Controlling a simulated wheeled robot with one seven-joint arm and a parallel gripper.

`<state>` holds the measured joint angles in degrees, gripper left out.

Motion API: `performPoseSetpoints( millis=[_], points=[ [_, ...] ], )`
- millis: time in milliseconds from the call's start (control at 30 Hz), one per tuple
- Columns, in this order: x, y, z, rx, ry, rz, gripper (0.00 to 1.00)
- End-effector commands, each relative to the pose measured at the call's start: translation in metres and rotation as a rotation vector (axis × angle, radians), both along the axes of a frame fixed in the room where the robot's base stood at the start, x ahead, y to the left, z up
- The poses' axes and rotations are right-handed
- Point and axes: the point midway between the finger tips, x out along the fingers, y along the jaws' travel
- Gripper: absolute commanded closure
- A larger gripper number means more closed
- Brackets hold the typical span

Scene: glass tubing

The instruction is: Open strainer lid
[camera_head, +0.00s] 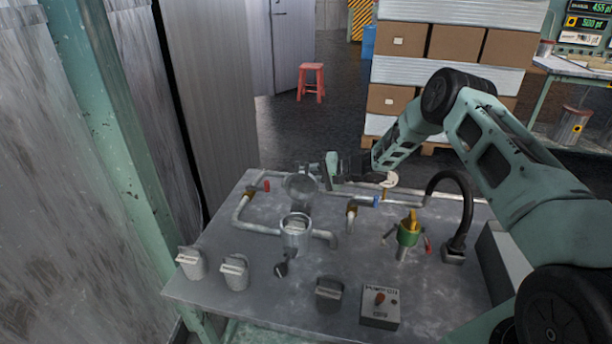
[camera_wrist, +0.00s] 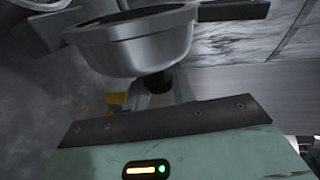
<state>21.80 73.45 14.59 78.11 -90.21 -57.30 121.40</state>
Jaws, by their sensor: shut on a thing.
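My gripper (camera_head: 318,172) is at the far side of the metal table, shut on a grey round, bowl-shaped piece (camera_head: 300,187), which looks like the strainer lid. In the wrist view this piece (camera_wrist: 135,42) fills the space in front of the gripper, its wide rim up and its narrow end toward my palm. The finger contact is partly hidden. I cannot tell whether the two are joined.
Grey pipes (camera_head: 262,229) run across the table (camera_head: 420,290). A green and yellow valve (camera_head: 408,232), a curved black hose (camera_head: 467,195) and a switch box (camera_head: 380,303) stand to the right. Several grey handled caps (camera_head: 234,272) line the front. A green post (camera_head: 110,130) rises at left.

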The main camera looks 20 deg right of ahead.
Motion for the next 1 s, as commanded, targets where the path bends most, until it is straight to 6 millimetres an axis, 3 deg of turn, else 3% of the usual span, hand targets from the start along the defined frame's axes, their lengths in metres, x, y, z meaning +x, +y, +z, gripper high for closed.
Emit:
performPoseSetpoints(
  millis=[533,567,600,1000],
  points=[
    [0.0013,-0.0032,-0.0048,-0.009,-0.001,-0.005,1.0],
    [0.0012,-0.0032,-0.0049,-0.009,0.001,-0.005,0.66],
    [0.0012,-0.0031,-0.0048,-0.009,0.001,-0.005,0.55],
    [-0.0025,-0.0078,-0.0013,-0.005,0.0,-0.003,0.55]
  ],
)
